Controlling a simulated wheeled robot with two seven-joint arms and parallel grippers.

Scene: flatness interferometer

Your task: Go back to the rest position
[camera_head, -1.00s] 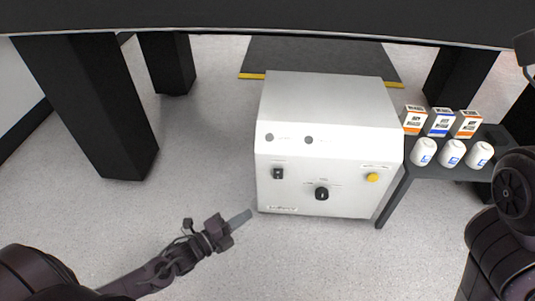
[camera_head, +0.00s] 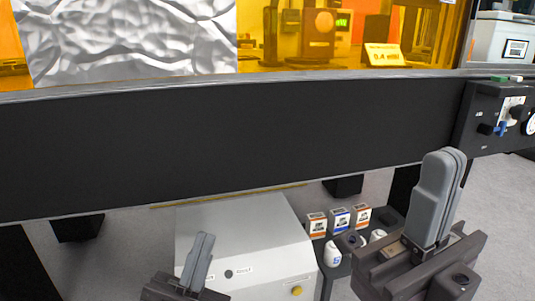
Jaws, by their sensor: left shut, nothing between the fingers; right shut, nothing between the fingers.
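My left gripper (camera_head: 199,260) is at the bottom, left of centre. Its grey fingers are shut and empty, pointing up in front of the white box-shaped unit. My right gripper (camera_head: 446,190) is larger in view at the lower right. Its grey fingers are shut and empty, pointing up in front of the table's black front edge. Both grippers appear apart from the things behind them, though exact depth is hard to tell. The wrists' lower parts are cut off by the bottom of the picture.
The white unit (camera_head: 246,222) stands on the floor below the black table edge (camera_head: 230,145). Small boxes (camera_head: 340,219) and white bottles (camera_head: 333,254) stand on a low dark stand at its right. A control panel (camera_head: 500,112) with knobs is at the right. Orange-tinted windows (camera_head: 300,40) are above.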

